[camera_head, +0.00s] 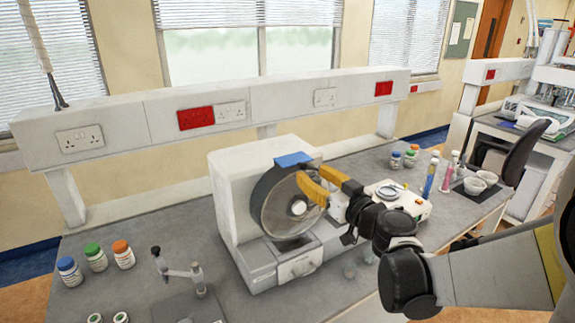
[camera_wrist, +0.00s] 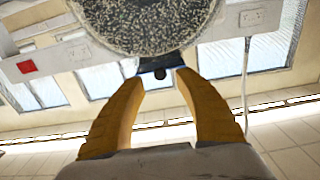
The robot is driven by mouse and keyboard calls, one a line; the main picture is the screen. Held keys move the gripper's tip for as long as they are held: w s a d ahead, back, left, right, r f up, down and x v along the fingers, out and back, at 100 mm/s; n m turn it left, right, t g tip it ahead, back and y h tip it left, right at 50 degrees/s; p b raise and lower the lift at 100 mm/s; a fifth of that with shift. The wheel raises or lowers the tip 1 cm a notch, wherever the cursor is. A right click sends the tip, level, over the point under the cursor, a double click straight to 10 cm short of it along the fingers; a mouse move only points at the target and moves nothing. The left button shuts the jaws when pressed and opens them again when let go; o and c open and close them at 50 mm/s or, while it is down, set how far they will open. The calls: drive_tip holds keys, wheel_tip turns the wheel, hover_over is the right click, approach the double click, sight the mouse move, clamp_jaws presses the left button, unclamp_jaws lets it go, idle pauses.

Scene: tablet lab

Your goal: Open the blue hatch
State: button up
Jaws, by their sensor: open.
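The blue hatch (camera_head: 293,159) is a small flat blue piece at the top rim of a round, clear-faced drum (camera_head: 285,205) on a white machine (camera_head: 228,195). In the wrist view the blue hatch (camera_wrist: 160,63) shows at the drum's lower edge, with a small dark round part in front of it. My gripper (camera_head: 312,184) has yellow fingers and is open and empty, in front of the drum's upper right. In the wrist view my gripper (camera_wrist: 160,78) has its fingertips on either side of the hatch. I cannot tell whether they touch it.
Capped bottles (camera_head: 95,257) and a metal stand (camera_head: 180,272) are at the left of the bench. A white scale-like device (camera_head: 405,203), tubes (camera_head: 430,175) and white bowls (camera_head: 480,182) are at the right. A socket rail (camera_head: 260,102) runs behind the machine.

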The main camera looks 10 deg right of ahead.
sight(304, 168)
drive_tip(key=shift+x, duration=2.35)
clamp_jaws()
drive_tip(key=shift+v, duration=2.7)
unclamp_jaws()
drive_tip(key=v, duration=1.2)
